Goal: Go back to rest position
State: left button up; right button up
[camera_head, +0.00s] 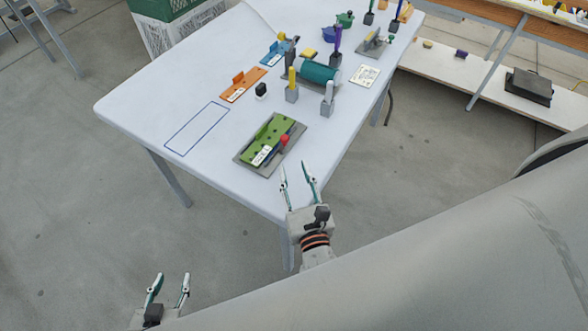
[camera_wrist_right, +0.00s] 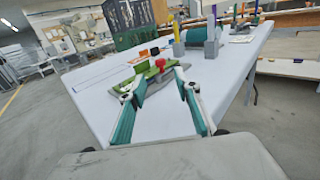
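My left gripper (camera_head: 168,291) is at the bottom left of the head view, over the floor and away from the table, with its fingers apart and nothing between them. My right gripper (camera_head: 300,180) is at the table's near corner, fingers apart and empty. It also shows in the right wrist view (camera_wrist_right: 160,92), with its two teal-padded fingers spread and pointing toward the table. The white table (camera_head: 200,75) carries the press parts. A green plate with a red knob (camera_head: 284,140) sits on a grey base (camera_head: 250,163) just beyond the right gripper, apart from it.
On the table are a blue outlined rectangle (camera_head: 197,128), an orange plate (camera_head: 241,87), a teal cylinder (camera_head: 320,73) and grey posts with coloured tops (camera_head: 327,100). A green crate (camera_head: 172,8) stands behind. A shelf bench (camera_head: 490,90) is at right.

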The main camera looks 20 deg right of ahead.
jog(key=s+d+m+g+h, duration=0.2)
jog(key=d+m+g+h, duration=0.1)
jog(key=d+m, duration=0.6)
jog(key=s+d+m+g+h, duration=0.3)
jog(key=d+m+g, duration=0.1)
jog(key=d+m, duration=0.45)
jog(key=s+d+m+g+y, duration=0.2)
jog(key=s+m+g+y, duration=0.2)
jog(key=s+m, duration=0.45)
jog(key=w+a+f+m+t+y, duration=0.3)
jog(key=a+f+y, duration=0.3)
jog(key=a+f, duration=0.8)
notch_tip(320, 180, down, 2)
jog(key=shift+a+m+t+y, duration=0.3)
jog(key=shift+m+t+y, duration=0.1)
jog(key=shift+m, duration=0.2)
